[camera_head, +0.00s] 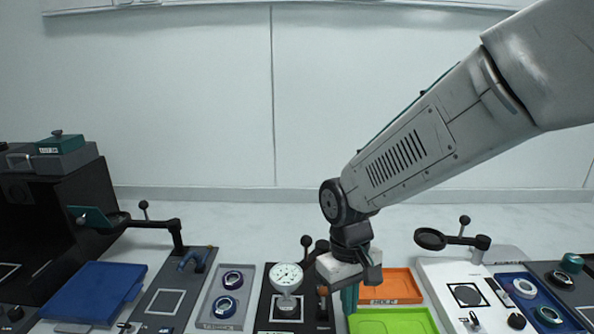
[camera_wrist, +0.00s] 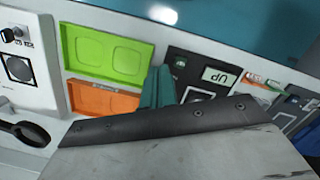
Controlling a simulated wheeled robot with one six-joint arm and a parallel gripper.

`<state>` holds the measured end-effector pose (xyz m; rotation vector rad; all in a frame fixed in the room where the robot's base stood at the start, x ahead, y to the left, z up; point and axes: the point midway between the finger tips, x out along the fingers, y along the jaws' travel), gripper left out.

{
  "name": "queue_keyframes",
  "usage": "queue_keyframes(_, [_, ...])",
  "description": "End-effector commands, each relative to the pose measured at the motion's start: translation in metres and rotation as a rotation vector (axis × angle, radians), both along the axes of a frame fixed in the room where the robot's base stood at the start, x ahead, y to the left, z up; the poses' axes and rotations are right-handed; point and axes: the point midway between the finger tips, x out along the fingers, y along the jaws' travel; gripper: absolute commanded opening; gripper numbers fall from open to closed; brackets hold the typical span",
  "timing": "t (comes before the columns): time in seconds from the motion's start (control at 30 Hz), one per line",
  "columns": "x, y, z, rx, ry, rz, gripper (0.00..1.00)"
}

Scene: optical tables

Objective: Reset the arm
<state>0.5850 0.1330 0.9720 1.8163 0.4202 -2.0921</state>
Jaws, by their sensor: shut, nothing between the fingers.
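My arm reaches in from the upper right in the head view and bends down to my gripper (camera_head: 349,299). The gripper's teal fingers are together, with nothing between them. They hang in front of the left side of the orange tray (camera_head: 400,284) and the green tray (camera_head: 412,322). In the wrist view the teal fingers (camera_wrist: 157,88) show beside the green tray (camera_wrist: 105,52) and the orange tray (camera_wrist: 90,98). I cannot tell how high the fingertips are above the table.
A dial gauge (camera_head: 287,278) stands just left of my gripper. A magnifier arm (camera_head: 430,238) rises above a white panel at right. A blue case (camera_head: 95,292) and a black cabinet (camera_head: 60,225) are at left. The table behind the stations is bare.

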Motion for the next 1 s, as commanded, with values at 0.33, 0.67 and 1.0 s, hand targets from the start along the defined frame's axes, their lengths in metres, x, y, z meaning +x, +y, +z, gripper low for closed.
queue_keyframes(0.33, [-0.088, -0.096, 0.079, 0.006, -0.028, -0.197, 0.00])
queue_keyframes(0.67, [-0.158, -0.151, 0.115, 0.041, -0.172, -0.389, 0.00])
queue_keyframes(1.0, [-0.166, -0.164, 0.128, 0.053, -0.253, -0.454, 0.00])
